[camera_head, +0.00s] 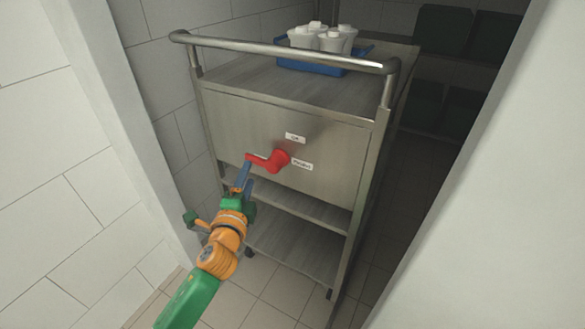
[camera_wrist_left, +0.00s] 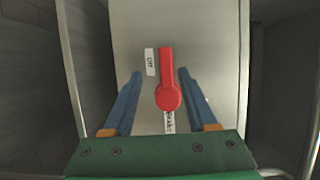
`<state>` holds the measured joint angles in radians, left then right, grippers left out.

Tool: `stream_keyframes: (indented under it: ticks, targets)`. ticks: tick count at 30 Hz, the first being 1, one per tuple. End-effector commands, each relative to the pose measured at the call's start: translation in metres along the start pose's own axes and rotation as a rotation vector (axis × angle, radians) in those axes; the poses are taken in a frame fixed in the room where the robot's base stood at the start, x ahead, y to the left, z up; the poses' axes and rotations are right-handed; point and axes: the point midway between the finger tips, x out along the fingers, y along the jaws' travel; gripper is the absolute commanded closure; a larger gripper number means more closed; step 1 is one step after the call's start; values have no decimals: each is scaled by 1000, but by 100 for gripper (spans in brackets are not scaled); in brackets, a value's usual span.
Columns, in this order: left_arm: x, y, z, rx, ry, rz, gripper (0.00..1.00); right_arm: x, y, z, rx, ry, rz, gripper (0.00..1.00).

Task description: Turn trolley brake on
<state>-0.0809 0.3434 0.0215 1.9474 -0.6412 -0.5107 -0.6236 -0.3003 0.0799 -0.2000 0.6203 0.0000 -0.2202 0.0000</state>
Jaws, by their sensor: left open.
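The steel trolley (camera_head: 285,150) stands in a narrow doorway-like space. A red brake handle (camera_head: 270,160) sits on its front panel, its lever pointing left from the round hub. An "Off" label (camera_head: 295,138) is above the hub and a second label, apparently "Brakes" (camera_head: 302,166), is to its right. My left gripper (camera_head: 247,172) is open in front of the panel, at the lever's free end. In the left wrist view, the red handle (camera_wrist_left: 167,80) shows between the two blue fingers (camera_wrist_left: 159,75), with gaps on both sides. My right gripper is out of view.
White lidded containers (camera_head: 325,39) stand in a blue tray (camera_head: 310,66) on the trolley top, behind a steel push rail (camera_head: 280,49). Pale walls (camera_head: 495,200) close in on both sides. Dark crates (camera_head: 440,30) are on shelves behind right.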

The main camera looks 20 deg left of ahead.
Motion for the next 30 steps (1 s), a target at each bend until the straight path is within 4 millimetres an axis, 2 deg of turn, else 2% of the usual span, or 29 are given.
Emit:
stream_keyframes:
  ticks: [3,9,12,22,23,28,29,30]
  targets:
    - [14,-7,0,12,-2,-20,43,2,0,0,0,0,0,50]
    - [51,-7,0,9,-2,-16,43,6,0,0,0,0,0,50]
    - [63,-7,0,8,-1,-15,43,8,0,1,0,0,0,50]
    - [70,-7,0,6,0,-12,43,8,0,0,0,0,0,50]
    - [70,-7,0,6,0,-12,48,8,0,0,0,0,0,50]
    - [70,-6,0,6,0,-12,94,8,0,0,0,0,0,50]
    - [70,-6,0,6,0,-12,100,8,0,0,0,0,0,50]
    - [70,-6,0,6,0,-12,100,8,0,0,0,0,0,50]
